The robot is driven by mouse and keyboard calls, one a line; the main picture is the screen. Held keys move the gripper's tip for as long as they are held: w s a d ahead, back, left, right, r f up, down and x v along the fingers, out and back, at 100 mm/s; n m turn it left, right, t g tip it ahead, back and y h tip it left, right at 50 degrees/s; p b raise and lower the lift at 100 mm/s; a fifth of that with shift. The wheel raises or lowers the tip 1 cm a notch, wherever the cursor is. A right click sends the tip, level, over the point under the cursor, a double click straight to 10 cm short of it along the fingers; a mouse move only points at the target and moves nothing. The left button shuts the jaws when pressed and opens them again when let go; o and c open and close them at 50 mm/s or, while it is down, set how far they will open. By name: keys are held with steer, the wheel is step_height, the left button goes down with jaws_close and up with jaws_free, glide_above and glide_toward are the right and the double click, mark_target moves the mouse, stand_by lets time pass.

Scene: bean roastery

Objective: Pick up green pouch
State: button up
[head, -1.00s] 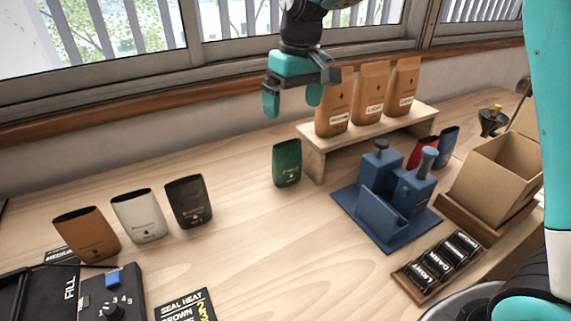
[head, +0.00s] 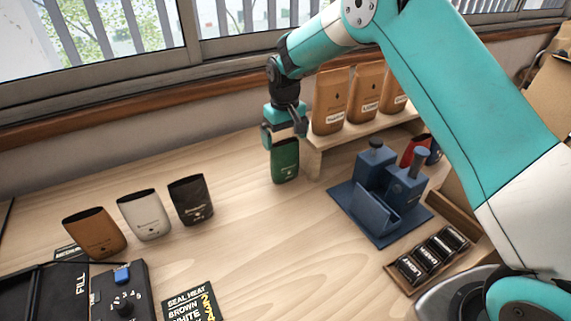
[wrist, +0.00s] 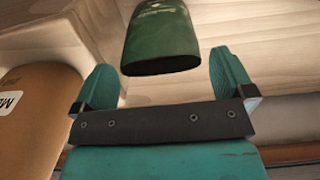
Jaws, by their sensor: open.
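The green pouch (head: 285,163) stands upright on the wooden table, left of the small wooden shelf. My gripper (head: 285,134) is just above it in the head view and covers part of its top. In the wrist view the green pouch (wrist: 161,38) lies ahead, with its dark open mouth facing my gripper (wrist: 163,78). The two teal fingers are apart, one toward each side of the pouch, and nothing is held between them.
The shelf (head: 314,160) bears several brown bags (head: 331,100) close to my gripper's right. A blue stand (head: 382,205) is further right. Brown (head: 95,232), white (head: 144,214) and black (head: 190,200) pouches stand at left. The table between is clear.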

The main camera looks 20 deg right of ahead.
mark_target(285, 149)
steer(key=shift+w+f+p, duration=0.2)
steer(key=shift+f+p, duration=1)
steer(key=shift+f, duration=1.6)
steer(key=shift+c, duration=0.5)
steer(key=c, duration=0.7)
